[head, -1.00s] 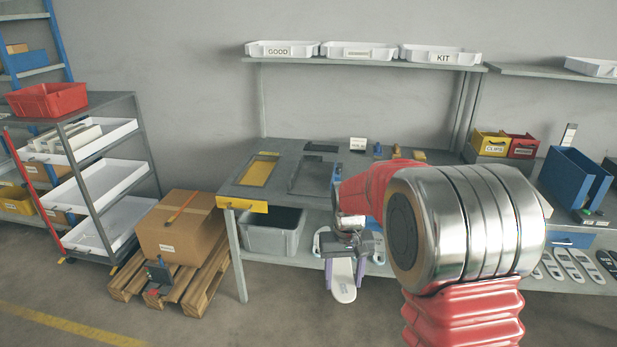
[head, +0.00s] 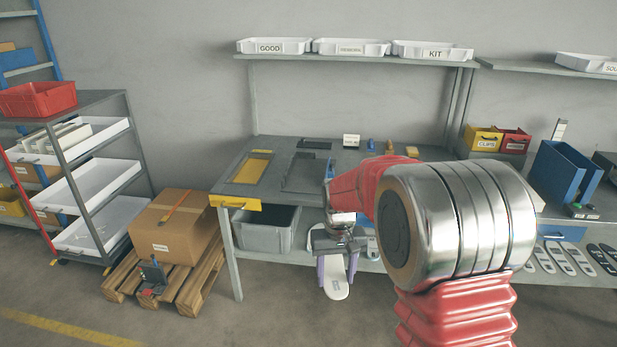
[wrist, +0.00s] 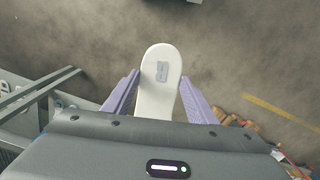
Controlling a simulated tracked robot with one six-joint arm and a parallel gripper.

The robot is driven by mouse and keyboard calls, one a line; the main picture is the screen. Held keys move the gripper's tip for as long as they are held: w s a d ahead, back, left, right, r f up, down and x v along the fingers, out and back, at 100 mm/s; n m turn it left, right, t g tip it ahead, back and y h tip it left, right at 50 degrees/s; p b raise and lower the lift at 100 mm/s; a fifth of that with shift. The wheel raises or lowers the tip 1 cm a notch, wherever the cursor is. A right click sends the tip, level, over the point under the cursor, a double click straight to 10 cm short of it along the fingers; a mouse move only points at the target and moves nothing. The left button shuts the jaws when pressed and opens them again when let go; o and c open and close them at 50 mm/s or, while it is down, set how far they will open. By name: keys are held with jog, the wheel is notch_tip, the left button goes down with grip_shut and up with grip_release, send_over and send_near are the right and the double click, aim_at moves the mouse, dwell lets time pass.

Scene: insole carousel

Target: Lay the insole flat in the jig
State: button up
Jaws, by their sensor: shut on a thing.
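The white insole (head: 337,278) hangs toe-down in my gripper (head: 336,262), in front of the workbench and below its top. In the wrist view the insole (wrist: 160,82), with a grey label near its end, stands between the two purple fingers of my gripper (wrist: 159,97). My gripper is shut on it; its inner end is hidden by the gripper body. On the bench top are a yellow-framed recess (head: 237,179) and a dark grey rectangular plate (head: 284,186); I cannot tell which is the jig. My arm hides part of the bench.
A grey bin (head: 264,237) stands on the bench's lower shelf. A cardboard box (head: 172,232) on a pallet stands left. Small blocks and a white sign (head: 351,141) are at the back. Floor in front is clear.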

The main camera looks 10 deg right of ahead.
jog(key=s+d+f, duration=0.1)
jog(key=s+f, duration=0.2)
jog(key=f, duration=1.2)
jog(key=shift+s, duration=0.35)
jog(key=shift+s+d, duration=0.1)
